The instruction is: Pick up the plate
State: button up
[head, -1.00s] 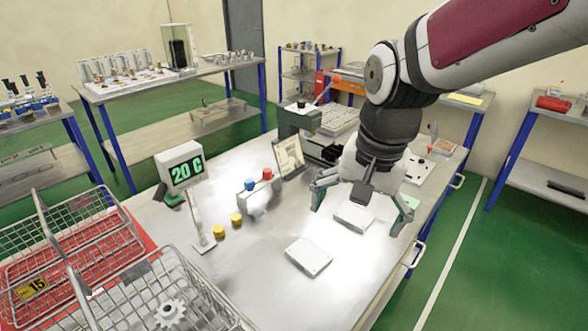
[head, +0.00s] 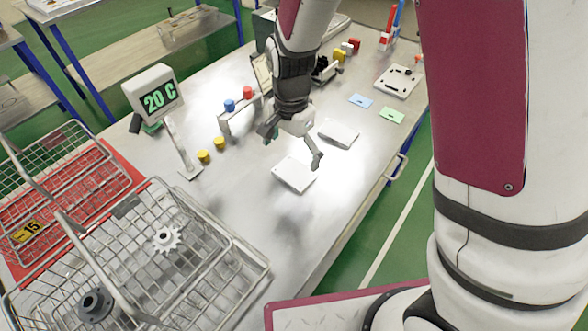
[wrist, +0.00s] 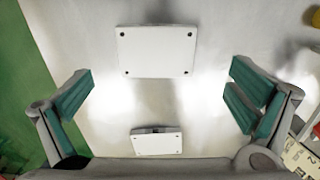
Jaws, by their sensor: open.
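A flat white square plate (head: 293,174) lies on the metal table; in the wrist view the plate (wrist: 157,50) shows dark holes at its corners. A second white, thicker block-like piece (head: 338,133) lies beyond it; in the wrist view this piece (wrist: 157,141) is lower and has a dark notch in its edge. My gripper (head: 292,148) is open and empty, pointing down, beside the far edge of the flat plate. In the wrist view my gripper's (wrist: 160,88) green-padded fingers are wide apart, with the flat plate ahead of them. The exact height above the table is unclear.
Wire baskets (head: 150,250) with gears stand at the left. A "20 C" display (head: 156,97), yellow knobs (head: 212,150) and a stand with red and blue buttons (head: 240,105) are left of my gripper. Blue and green cards (head: 375,107) lie to the right.

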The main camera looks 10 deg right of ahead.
aim_at(294, 172)
jog(key=shift+d+f+p, duration=0.15)
jog(key=shift+f, duration=1.45)
jog(key=shift+d+f+p, duration=0.15)
jog(key=shift+f, duration=1.4)
jog(key=c, duration=1.3)
